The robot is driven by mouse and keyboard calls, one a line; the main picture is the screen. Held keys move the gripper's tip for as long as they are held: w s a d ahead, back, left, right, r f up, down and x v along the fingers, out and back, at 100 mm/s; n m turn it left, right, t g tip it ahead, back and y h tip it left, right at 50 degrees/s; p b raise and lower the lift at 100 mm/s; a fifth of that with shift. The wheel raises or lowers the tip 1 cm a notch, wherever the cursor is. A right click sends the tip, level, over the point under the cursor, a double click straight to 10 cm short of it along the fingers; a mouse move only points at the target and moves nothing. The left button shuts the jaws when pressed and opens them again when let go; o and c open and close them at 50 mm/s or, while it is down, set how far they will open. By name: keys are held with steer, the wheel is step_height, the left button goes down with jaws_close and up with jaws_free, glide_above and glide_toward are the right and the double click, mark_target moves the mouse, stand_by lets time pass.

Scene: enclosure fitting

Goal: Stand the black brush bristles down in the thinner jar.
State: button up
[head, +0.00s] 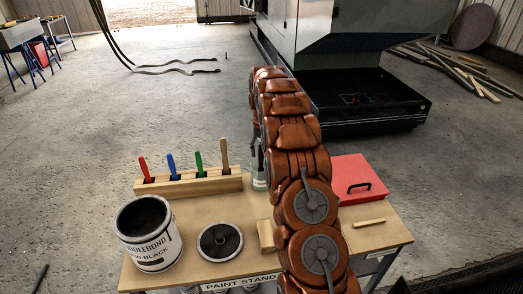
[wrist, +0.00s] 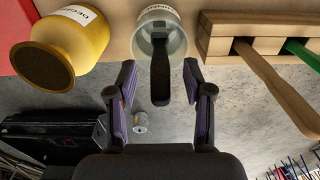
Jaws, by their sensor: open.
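A clear jar (wrist: 147,42) with a white label stands at the table edge in the wrist view; I cannot read the label reliably. The black brush (wrist: 161,82) stands in it, its handle sticking out of the mouth towards the camera; the bristle end is not clear. My gripper (wrist: 159,78) is open, one finger on each side of the handle, with gaps showing on both sides. In the head view, my arm partly hides the pale jar (head: 259,184) behind the table's middle, and the gripper is not clear there.
A wooden rack (head: 188,184) with several coloured handles stands left of the jar. A yellow jar (wrist: 82,42) stands on its other side. The table (head: 190,222) also holds a black paint can (head: 160,250), a round dark-topped item (head: 220,242) and a red box (head: 350,172).

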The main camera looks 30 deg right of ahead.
steer(key=shift+r, duration=0.1)
step_height(320, 180, up, 12)
stand_by(0.6)
steer(key=shift+s, duration=0.15)
stand_by(0.8)
steer(key=s+a+r+n+g, duration=0.1)
steer(key=s+a+r, duration=0.2)
steer(key=s+a, duration=0.65)
steer(key=s+a+r+n, duration=0.2)
steer(key=s+a+r, duration=0.2)
steer(key=s+a, duration=0.55)
steer(key=s+a+f, duration=0.2)
steer(key=s+a, duration=0.1)
steer(key=s, duration=0.6)
steer(key=s+a+f+n, duration=0.1)
steer(key=s+a+f, duration=0.2)
steer(key=s, duration=0.6)
steer(key=s+a+f+g, duration=0.1)
steer(key=s+a+f, duration=0.1)
steer(key=s, duration=0.7)
steer(key=shift+s+a+f+n, duration=0.2)
steer(key=shift+s+a+n, duration=0.15)
steer(key=shift+a, duration=0.1)
